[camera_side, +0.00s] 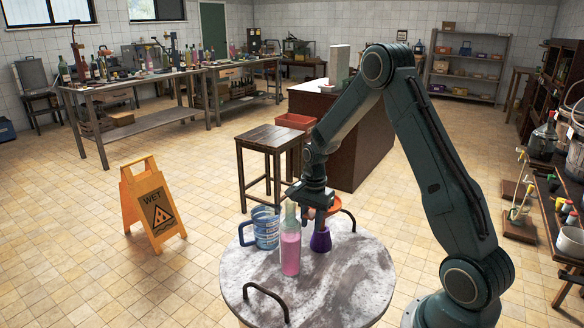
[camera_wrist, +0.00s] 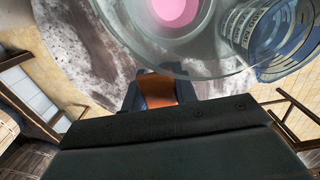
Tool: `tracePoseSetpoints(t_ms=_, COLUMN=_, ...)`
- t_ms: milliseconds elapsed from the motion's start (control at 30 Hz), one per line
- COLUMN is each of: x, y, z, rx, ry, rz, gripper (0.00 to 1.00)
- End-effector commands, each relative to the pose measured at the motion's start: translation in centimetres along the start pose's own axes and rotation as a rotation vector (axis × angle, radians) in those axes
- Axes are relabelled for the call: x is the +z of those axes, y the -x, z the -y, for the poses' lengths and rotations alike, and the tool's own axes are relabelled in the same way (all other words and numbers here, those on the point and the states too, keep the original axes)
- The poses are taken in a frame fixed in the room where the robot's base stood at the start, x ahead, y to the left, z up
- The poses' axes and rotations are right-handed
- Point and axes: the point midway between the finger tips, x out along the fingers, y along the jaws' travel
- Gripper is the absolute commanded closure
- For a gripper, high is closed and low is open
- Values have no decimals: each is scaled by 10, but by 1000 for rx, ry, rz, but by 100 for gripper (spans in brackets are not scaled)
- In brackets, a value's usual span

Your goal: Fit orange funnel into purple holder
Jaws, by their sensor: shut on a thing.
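The purple holder (camera_side: 320,240) stands upright on the round marble table, right of a clear bottle of pink liquid. The orange funnel (camera_side: 334,204) is directly above it, mostly hidden behind my gripper (camera_side: 319,214). My gripper points down and is shut on the funnel. In the wrist view, an orange part of the funnel (camera_wrist: 158,88) shows between the dark fingers. The holder cannot be made out in the wrist view. The fingers hide the funnel's lower end, so I cannot tell whether it is inside the holder's mouth or just above it.
The pink bottle (camera_side: 290,252) stands close to my gripper; its glass fills the top of the wrist view. A blue measuring jug (camera_side: 265,229) stands behind it to the left. The marble table (camera_side: 345,285) has raised dark handles at its edges and is clear at the front right.

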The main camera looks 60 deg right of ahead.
Motion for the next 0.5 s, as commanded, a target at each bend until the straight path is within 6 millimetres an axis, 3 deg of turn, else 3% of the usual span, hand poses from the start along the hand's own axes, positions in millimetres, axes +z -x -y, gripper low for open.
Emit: tracePoseSetpoints(t_ms=500, x=1, y=19, z=1, rx=-3, ry=0, rz=-1, gripper=93)
